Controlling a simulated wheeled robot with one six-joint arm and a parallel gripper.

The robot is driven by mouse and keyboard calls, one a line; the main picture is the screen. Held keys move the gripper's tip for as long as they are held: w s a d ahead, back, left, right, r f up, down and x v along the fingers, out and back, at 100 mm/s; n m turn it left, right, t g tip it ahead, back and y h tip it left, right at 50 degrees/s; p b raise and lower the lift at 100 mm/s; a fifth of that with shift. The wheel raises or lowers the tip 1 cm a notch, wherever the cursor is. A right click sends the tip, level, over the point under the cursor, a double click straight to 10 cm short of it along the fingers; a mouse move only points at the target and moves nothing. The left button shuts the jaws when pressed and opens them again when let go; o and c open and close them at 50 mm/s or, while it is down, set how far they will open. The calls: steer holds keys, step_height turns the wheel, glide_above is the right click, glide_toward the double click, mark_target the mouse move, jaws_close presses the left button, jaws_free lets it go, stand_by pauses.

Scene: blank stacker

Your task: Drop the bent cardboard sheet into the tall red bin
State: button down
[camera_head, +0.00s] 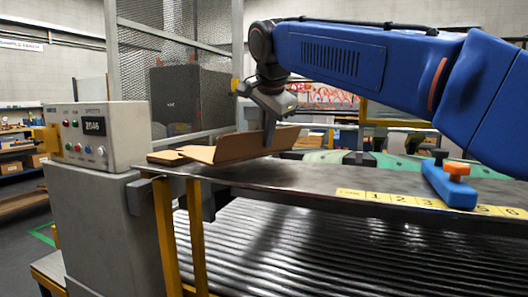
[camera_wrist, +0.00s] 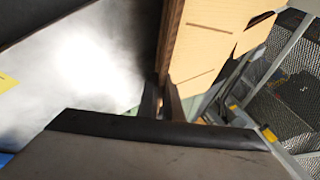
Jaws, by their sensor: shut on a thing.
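The bent cardboard sheet (camera_head: 238,149) is brown, with one panel standing up and another part lying low to the left, over the left end of the metal table. My gripper (camera_head: 269,138) is shut on the upright panel from above. In the wrist view, the sheet (camera_wrist: 205,45) stretches up from my fingers (camera_wrist: 165,105), with its creases and a folded flap showing. I cannot tell whether the sheet still touches the table. No tall red bin can be made out in either view.
The metal table (camera_head: 300,179) carries a yellow number strip (camera_head: 395,199) and a blue block with an orange knob (camera_head: 456,169). A grey control box (camera_head: 97,135) stands at the left. Mesh fencing (camera_head: 173,75) rises behind. Rollers (camera_head: 300,255) lie below the table.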

steer(key=shift+f, duration=1.9)
steer(key=c, duration=2.4)
jaws_free()
steer(key=shift+f, duration=0.1)
steer(key=o, duration=0.5)
steer(key=shift+c, duration=0.2)
